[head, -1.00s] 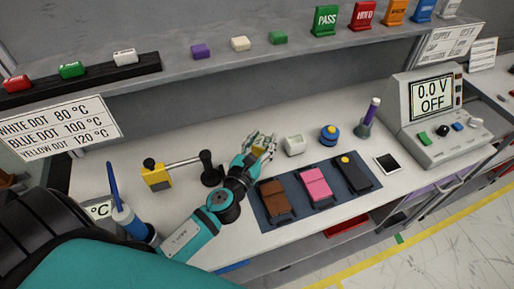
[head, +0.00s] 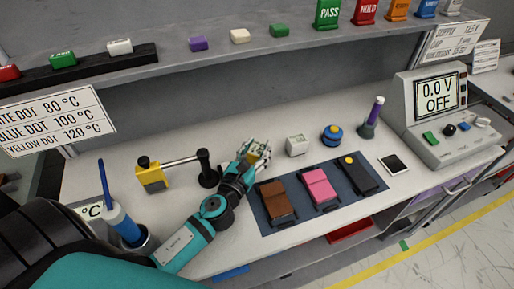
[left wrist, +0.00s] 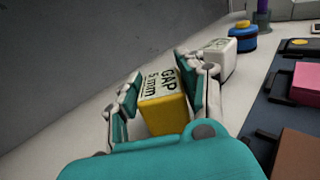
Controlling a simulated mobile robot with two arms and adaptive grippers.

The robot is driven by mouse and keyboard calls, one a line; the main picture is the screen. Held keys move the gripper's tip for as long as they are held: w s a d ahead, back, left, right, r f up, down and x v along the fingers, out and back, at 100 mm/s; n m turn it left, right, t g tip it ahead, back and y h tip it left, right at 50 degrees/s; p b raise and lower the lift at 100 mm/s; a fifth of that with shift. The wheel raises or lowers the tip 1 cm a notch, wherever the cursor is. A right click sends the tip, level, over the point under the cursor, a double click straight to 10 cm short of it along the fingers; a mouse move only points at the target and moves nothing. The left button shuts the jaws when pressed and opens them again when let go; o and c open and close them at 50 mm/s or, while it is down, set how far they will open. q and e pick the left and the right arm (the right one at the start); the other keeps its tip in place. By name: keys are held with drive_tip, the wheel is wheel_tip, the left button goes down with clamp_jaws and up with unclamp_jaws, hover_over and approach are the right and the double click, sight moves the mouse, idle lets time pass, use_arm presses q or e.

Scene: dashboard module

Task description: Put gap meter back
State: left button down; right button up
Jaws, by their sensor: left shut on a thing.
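The gap meter (left wrist: 165,112) is a yellow block with a white top reading "GAP 5 mm". In the left wrist view it sits between the two teal and white fingers of my left gripper (left wrist: 160,88), which is shut on it. In the head view my left gripper (head: 257,152) is over the white bench, left of a small white block (head: 297,146). Only a little yellow of the meter shows there between the fingers. I cannot tell whether the meter touches the bench. My right gripper is not in view.
A dark mat (head: 266,207) with brown, pink and black modules lies in front. A black stand (head: 207,168) and yellow block (head: 152,178) are to the left. A blue round item (head: 332,135) stands to the right. The shelf (head: 170,60) overhangs the back.

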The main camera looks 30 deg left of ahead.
use_arm(q)
drive_tip(key=shift+f, duration=0.3)
drive_tip(key=c, duration=0.8)
unclamp_jaws()
drive_tip(key=shift+o, duration=0.2)
drive_tip(key=shift+r, duration=0.1)
drive_tip(key=shift+r, duration=0.3)
drive_tip(key=shift+r+p, duration=0.6)
drive_tip(key=shift+p, duration=0.15)
drive_tip(key=shift+s+f+b, duration=0.65)
drive_tip(key=shift+s+b, duration=0.1)
drive_tip(key=shift+s, duration=0.2)
drive_tip(key=s+b, duration=0.1)
drive_tip(key=s, duration=0.2)
drive_tip(key=s+b, duration=0.1)
drive_tip(key=s, duration=0.2)
drive_tip(key=s+b, duration=0.1)
drive_tip(key=s, duration=0.2)
drive_tip(key=shift+s+d+r, duration=0.1)
drive_tip(key=shift+s+d, duration=0.1)
drive_tip(key=shift+d, duration=0.1)
drive_tip(key=shift+s+r, duration=0.2)
drive_tip(key=shift+s, duration=0.15)
